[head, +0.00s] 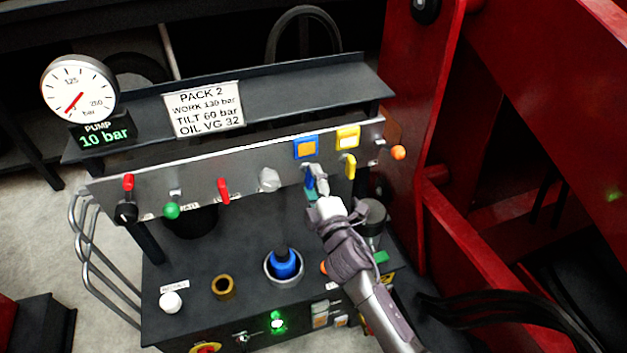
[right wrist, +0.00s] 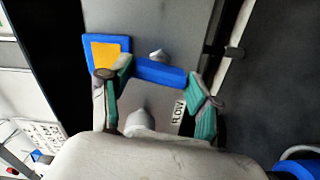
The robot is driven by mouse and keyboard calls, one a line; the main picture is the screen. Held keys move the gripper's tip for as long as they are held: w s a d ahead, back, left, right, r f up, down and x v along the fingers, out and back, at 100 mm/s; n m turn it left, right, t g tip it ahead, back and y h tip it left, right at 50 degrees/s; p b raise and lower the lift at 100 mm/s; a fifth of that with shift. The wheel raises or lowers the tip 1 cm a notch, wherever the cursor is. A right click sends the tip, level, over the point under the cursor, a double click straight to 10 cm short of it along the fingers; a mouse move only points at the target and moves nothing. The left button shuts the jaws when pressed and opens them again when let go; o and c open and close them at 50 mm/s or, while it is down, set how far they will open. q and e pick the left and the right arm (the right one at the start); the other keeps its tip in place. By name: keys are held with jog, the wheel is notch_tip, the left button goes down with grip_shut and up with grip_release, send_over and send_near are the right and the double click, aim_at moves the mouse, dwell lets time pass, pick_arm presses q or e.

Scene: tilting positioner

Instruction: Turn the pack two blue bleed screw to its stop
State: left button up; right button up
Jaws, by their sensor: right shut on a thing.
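The pack two blue bleed screw (head: 308,178) is on the grey panel below a blue square tag with an orange middle (head: 306,148). In the right wrist view the screw shows as a blue bar handle (right wrist: 158,72) beside that tag. My right gripper (head: 316,186) is at the panel. In the right wrist view its green-padded fingers (right wrist: 162,95) stand at the two ends of the bar, shut on it. In the head view the fingers hide part of the screw. My left gripper is in neither view.
A yellow lever (head: 350,166) and an orange knob (head: 398,152) are close on the right; a grey knob (head: 268,180) and red lever (head: 223,190) are left. A gauge (head: 80,88) reads 10 bar. A red frame (head: 410,130) stands right.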

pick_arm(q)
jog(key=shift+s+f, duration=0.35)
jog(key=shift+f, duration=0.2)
pick_arm(e)
jog(key=shift+n, duration=1.1)
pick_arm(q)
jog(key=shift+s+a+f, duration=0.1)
pick_arm(e)
jog(key=o, duration=1.1)
jog(key=shift+o, duration=0.2)
